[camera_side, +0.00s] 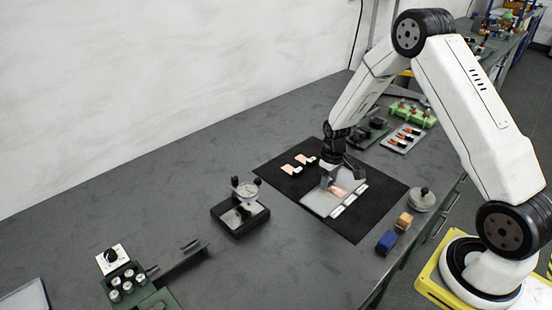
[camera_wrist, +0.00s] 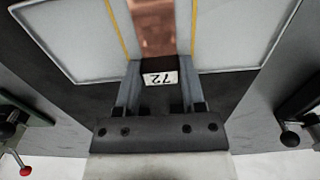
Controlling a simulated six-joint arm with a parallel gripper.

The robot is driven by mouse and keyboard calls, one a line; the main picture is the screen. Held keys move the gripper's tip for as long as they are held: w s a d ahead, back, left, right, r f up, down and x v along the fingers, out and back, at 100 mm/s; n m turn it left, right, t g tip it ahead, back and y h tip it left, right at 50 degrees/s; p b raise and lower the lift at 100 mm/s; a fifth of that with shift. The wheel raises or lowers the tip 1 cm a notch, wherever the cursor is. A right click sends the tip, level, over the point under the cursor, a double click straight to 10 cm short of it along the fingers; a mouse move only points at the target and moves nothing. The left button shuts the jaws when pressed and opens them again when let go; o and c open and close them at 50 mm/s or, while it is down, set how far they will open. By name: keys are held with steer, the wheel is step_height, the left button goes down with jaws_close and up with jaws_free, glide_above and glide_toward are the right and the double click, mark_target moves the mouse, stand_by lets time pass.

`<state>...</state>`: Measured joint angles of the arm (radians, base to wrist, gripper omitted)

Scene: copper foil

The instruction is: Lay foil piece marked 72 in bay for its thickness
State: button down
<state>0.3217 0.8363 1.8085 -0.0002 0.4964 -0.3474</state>
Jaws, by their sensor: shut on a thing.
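The foil piece marked 72 (camera_wrist: 153,28) is copper with a white tab that reads 72, upside down in the wrist view. My gripper (camera_wrist: 160,95) is shut on its tab end. The copper strip extends over the middle bay of a pale grey tray (camera_wrist: 70,35), between two yellow divider lines. In the side view, my gripper (camera_side: 343,175) is low over the tray (camera_side: 316,203), and the foil (camera_side: 338,189) shows beneath it. I cannot tell whether the foil touches the tray floor. White labels line the tray's near edge.
Two other copper pieces with white tabs (camera_side: 290,169) lie on the black mat (camera_side: 362,220), left of the tray. A dial gauge (camera_side: 243,200) stands further left. A round metal piece (camera_side: 421,199), an orange block (camera_side: 404,221) and a blue block (camera_side: 386,242) sit at right.

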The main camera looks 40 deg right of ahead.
steer(key=c, duration=0.5)
jaws_free()
steer(key=shift+r, duration=0.65)
steer(key=shift+r, duration=0.7)
steer(key=shift+r, duration=0.15)
steer(key=o, duration=0.5)
steer(key=shift+r, duration=1.95)
